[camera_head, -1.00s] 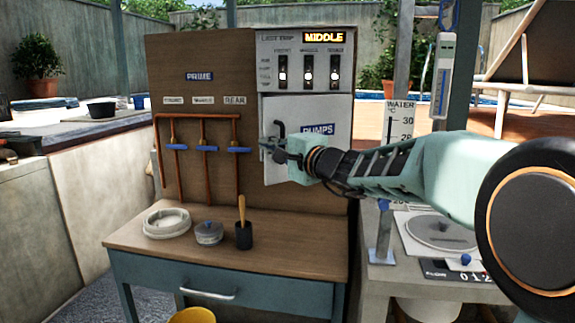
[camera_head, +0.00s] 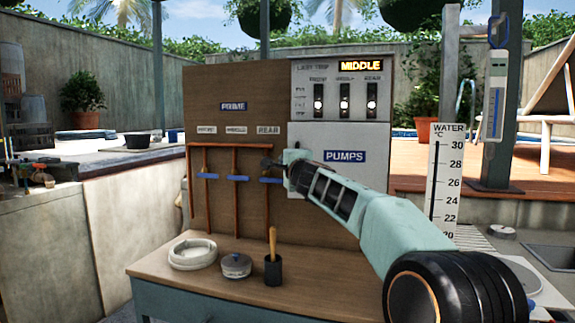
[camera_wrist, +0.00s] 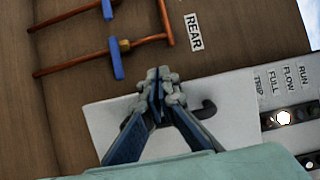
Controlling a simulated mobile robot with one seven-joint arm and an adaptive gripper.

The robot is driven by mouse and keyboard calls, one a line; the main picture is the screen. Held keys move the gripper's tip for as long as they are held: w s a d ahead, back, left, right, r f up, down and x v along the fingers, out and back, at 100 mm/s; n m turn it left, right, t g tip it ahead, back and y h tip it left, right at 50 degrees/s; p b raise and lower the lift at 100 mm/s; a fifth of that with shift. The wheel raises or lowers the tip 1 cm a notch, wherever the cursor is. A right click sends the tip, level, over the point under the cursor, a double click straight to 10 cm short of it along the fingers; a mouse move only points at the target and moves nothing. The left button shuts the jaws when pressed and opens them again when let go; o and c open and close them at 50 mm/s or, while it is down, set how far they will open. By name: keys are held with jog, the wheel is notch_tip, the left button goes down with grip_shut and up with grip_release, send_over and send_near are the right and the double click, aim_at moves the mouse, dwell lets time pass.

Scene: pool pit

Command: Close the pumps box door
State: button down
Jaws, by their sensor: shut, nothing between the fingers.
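The pumps box door (camera_head: 375,142) is a white panel with a blue PUMPS label, under the switch panel on the brown board. In the head view it looks flush with the box front, but my arm covers its lower part, so a small gap cannot be ruled out. My gripper (camera_head: 268,163) is at the door's left edge, shut and empty. In the wrist view, my gripper (camera_wrist: 158,80) has its fingertips together over the door edge, beside the dark hooked handle (camera_wrist: 205,108). Whether they touch cannot be told.
Blue-handled valves on copper pipes (camera_head: 238,179) are just left of my gripper. The switch panel (camera_head: 342,85) with a lit MIDDLE display is above. A white ring (camera_head: 192,254), a round tin (camera_head: 236,266) and a black cup with a wooden handle (camera_head: 272,270) stand on the bench below.

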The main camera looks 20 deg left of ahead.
jog(key=shift+w+a+r+m+t+h+p, duration=0.1)
jog(key=shift+w+a+m+t+h+p, duration=0.25)
jog(key=shift+w+h+p, duration=0.4)
jog(key=shift+w+a+f+m+t+h+p, duration=0.15)
jog(key=shift+w+m+t+h+p, duration=0.4)
jog(key=shift+w+p, duration=0.35)
jog(key=shift+w+a+r+m+t+h+p, duration=0.2)
jog(key=shift+w+m+h+p, duration=0.3)
jog(key=shift+w+p, duration=0.35)
jog(key=shift+s, duration=0.1)
